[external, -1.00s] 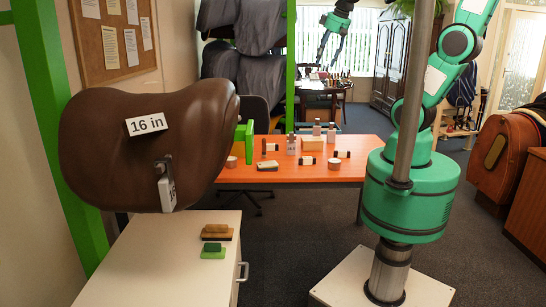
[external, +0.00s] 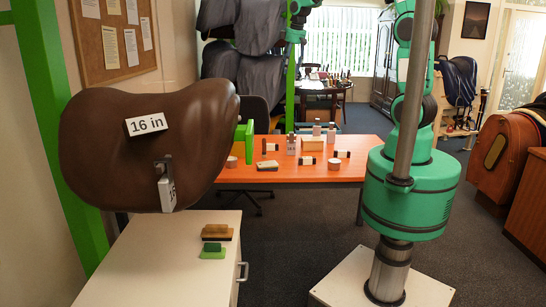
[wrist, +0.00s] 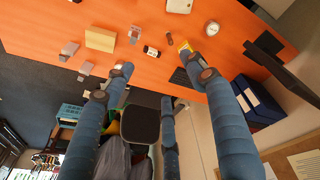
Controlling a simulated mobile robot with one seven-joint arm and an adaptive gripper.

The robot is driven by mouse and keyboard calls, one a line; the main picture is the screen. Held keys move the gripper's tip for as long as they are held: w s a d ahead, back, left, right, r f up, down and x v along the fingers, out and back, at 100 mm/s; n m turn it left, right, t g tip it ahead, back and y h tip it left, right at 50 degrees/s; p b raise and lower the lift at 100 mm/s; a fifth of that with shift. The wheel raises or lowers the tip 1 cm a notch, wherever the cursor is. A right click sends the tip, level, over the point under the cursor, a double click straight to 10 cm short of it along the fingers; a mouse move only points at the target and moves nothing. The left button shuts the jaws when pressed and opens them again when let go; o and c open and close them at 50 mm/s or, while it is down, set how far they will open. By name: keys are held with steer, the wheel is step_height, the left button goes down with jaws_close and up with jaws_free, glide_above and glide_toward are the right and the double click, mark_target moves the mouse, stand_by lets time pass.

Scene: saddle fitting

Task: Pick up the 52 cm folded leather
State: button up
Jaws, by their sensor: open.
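No label reading 52 cm is legible, so I cannot tell which thing is the folded leather. Dark grey draped pieces (external: 238,62) hang beside a green post at the back of the external view. In the wrist view, grey draped material (wrist: 112,162) and a black rounded pad (wrist: 141,124) show low in the picture. My gripper (wrist: 160,72) is open, its blue jointed fingers spread wide with nothing between them.
A brown saddle (external: 150,95) marked 16 in stands near left above a white cabinet (external: 150,265). An orange table (external: 265,178) holds bottles, small blocks and a tan box (external: 312,143). A dark chair (external: 252,112) stands behind it. Grey floor is open in the middle.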

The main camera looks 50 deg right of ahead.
steer(key=w+d+f+n+g, duration=0.1)
steer(key=w+d+f, duration=0.2)
steer(key=w+f, duration=0.5)
steer(key=w+d+f+n+g, duration=0.1)
steer(key=w+d+f, duration=0.1)
steer(key=w+f, duration=0.5)
steer(key=w+d+f+n, duration=0.1)
steer(key=w+f, duration=0.3)
steer(key=f, duration=0.6)
steer(key=w+d+f+n+p, duration=0.1)
steer(key=w+d+f, duration=0.3)
steer(key=f, duration=0.6)
steer(key=shift+w+d+f+g, duration=0.15)
steer(key=shift+f+g, duration=0.2)
steer(key=shift+g, duration=0.05)
glide_above(271, 147)
steer(key=w+d, duration=0.2)
steer(key=shift+s+a+f, duration=0.1)
steer(key=shift+f, duration=2.05)
steer(key=shift+s+a+f, duration=0.1)
steer(key=shift+f, duration=2.05)
steer(key=shift+f, duration=0.15)
steer(key=shift+f+b, duration=0.3)
steer(key=shift+f, duration=2.15)
